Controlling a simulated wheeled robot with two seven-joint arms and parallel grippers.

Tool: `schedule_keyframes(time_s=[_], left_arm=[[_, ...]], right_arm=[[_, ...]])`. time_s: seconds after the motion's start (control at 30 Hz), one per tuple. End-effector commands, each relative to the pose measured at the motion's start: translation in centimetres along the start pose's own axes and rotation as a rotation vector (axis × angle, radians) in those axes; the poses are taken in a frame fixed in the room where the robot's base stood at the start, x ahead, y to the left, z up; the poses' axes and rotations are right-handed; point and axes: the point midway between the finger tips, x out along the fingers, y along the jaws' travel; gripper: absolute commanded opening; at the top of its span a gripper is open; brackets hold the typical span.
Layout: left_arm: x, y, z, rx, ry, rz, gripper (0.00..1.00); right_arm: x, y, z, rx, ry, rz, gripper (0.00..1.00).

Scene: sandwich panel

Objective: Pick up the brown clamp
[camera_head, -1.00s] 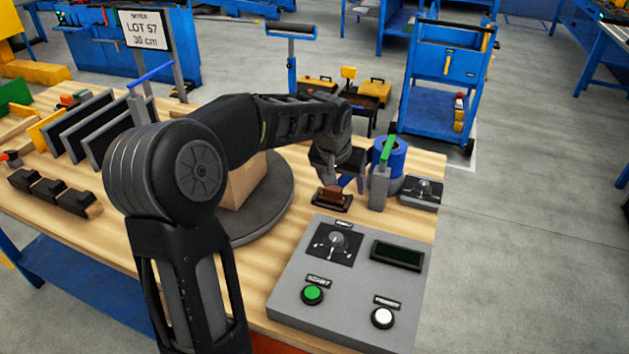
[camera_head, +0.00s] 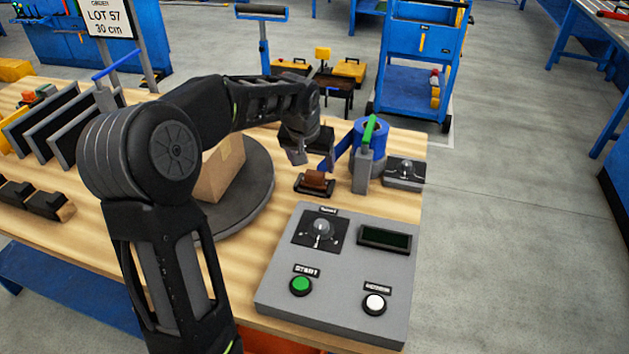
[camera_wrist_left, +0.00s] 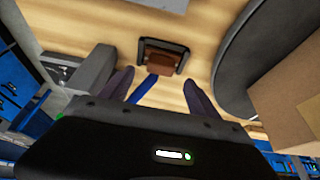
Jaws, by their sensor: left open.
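The brown clamp (camera_head: 317,179) is a small brown block sitting on a dark base plate (camera_head: 314,190) on the wooden table. It also shows in the left wrist view (camera_wrist_left: 160,64), ahead of the fingers and between their lines. My left gripper (camera_head: 311,162) is open and empty, just behind and above the clamp, not touching it. In the left wrist view its two dark fingers (camera_wrist_left: 159,84) are spread apart, with a blue strip (camera_wrist_left: 143,92) seen between them. My right gripper is not in view.
A green-handled grey post (camera_head: 364,165) and a blue roll (camera_head: 372,140) stand right of the clamp. A grey control panel (camera_head: 345,270) lies in front. A cardboard box (camera_head: 220,172) sits on a dark round turntable (camera_head: 262,190) to the left.

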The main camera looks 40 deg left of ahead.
Motion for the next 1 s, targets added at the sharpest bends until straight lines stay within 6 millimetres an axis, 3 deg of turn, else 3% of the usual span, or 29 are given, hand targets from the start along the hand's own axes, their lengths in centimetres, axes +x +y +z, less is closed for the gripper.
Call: schedule_keyframes(time_s=[0.17, 0.53, 1.0], left_arm=[[0.4, 0.0, 0.1, 0.0, -0.002, 0.0, 0.71], [5.0, -0.1, 0.2, 0.001, -0.002, 0.001, 0.71], [5.2, -0.1, 0.2, 0.001, 0.0, 0.0, 0.71]], right_arm=[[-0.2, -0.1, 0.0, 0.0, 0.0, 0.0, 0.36], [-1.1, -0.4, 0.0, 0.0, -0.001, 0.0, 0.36], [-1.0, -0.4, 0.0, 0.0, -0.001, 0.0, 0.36]])
